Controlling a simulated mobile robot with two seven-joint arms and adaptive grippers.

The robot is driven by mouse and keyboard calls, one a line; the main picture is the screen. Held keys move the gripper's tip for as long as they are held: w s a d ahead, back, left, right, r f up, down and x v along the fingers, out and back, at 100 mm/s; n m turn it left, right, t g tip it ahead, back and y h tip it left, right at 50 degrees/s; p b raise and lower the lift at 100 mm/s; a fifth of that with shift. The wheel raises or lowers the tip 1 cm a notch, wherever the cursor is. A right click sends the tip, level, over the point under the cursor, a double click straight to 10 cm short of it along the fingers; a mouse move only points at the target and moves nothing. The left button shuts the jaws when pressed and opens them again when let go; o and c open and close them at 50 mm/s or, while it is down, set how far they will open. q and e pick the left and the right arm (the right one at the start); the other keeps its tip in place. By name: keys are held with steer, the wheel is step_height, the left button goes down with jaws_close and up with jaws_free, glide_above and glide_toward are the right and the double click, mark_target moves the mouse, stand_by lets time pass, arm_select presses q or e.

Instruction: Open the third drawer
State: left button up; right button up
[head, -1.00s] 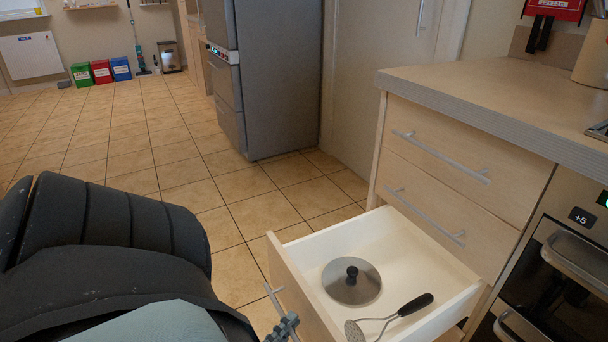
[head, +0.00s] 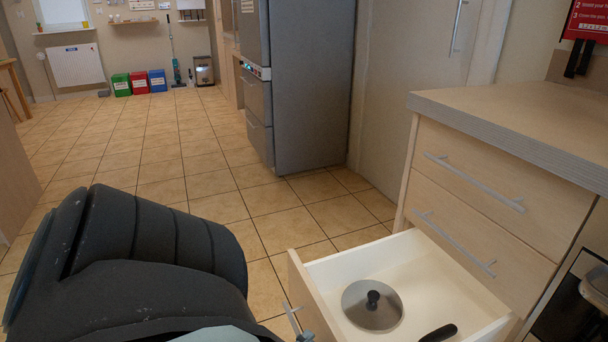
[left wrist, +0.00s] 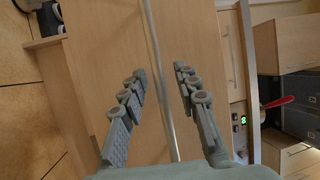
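The third drawer (head: 410,262) from the top stands pulled out of the wooden cabinet in the head view, and its white inside shows. A round metal lid with a black knob (head: 372,304) and a utensil with a black handle (head: 438,334) lie in it. My left gripper (left wrist: 160,72) is open in the left wrist view. The drawer's long bar handle (left wrist: 156,45) runs between its fingers, with a gap visible on both sides. In the head view only a small part of this gripper shows at the bottom, by the drawer front (head: 312,300). My right gripper is out of view.
The two drawers above (head: 480,190) are shut under the countertop (head: 520,120). An oven (head: 575,310) stands to the right. A grey fridge (head: 310,90) stands behind.

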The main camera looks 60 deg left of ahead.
arm_select(q)
steer(key=v, duration=1.2)
stand_by(0.3)
